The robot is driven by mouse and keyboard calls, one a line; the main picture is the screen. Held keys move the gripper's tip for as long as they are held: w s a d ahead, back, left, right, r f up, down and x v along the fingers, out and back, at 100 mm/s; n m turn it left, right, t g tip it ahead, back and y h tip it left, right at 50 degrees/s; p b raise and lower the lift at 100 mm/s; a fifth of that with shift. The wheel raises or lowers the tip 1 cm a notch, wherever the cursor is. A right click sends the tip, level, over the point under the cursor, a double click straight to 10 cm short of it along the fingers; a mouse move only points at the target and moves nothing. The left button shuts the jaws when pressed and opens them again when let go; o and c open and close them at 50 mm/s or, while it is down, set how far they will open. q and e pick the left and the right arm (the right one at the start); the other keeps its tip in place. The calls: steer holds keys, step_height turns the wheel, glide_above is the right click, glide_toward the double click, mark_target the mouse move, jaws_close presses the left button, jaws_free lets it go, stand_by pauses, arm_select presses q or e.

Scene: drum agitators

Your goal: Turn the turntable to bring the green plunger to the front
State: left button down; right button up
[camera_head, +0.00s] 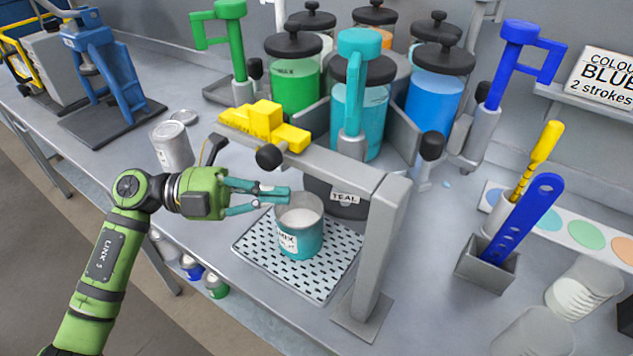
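The green plunger (237,50) stands at the back left of the turntable, beside the green canister (293,85). The teal plunger (355,75) is at the front, before the teal canister (375,110) and above a "TEAL" label (345,199). The blue plunger (512,60) is at the right. Black knobs stick out around the turntable; the front-left knob (269,157) is just above my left gripper (280,194). The gripper's teal fingers come together at the tips, appear shut and empty, and reach over the left rim of the mix can (302,240). My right gripper is not in view.
The can stands on a perforated tray (330,275). A grey frame (375,250) with a yellow block (265,122) crosses the front of the turntable. A lidless can (172,147) is at left. A holder with a blue stick (487,265) and clear cups (585,288) are at right.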

arm_select(q)
steer(key=d+p, duration=0.2)
steer(key=d, duration=0.4)
steer(key=shift+d, duration=0.2)
steer(key=shift+s, duration=0.1)
steer(key=s+d+n+t+p, duration=0.2)
steer(key=d+t+p, duration=0.3)
steer(key=d+p, duration=0.3)
steer(key=shift+d+n+y, duration=0.3)
steer(key=shift+d+n, duration=0.3)
steer(key=shift+d, duration=0.15)
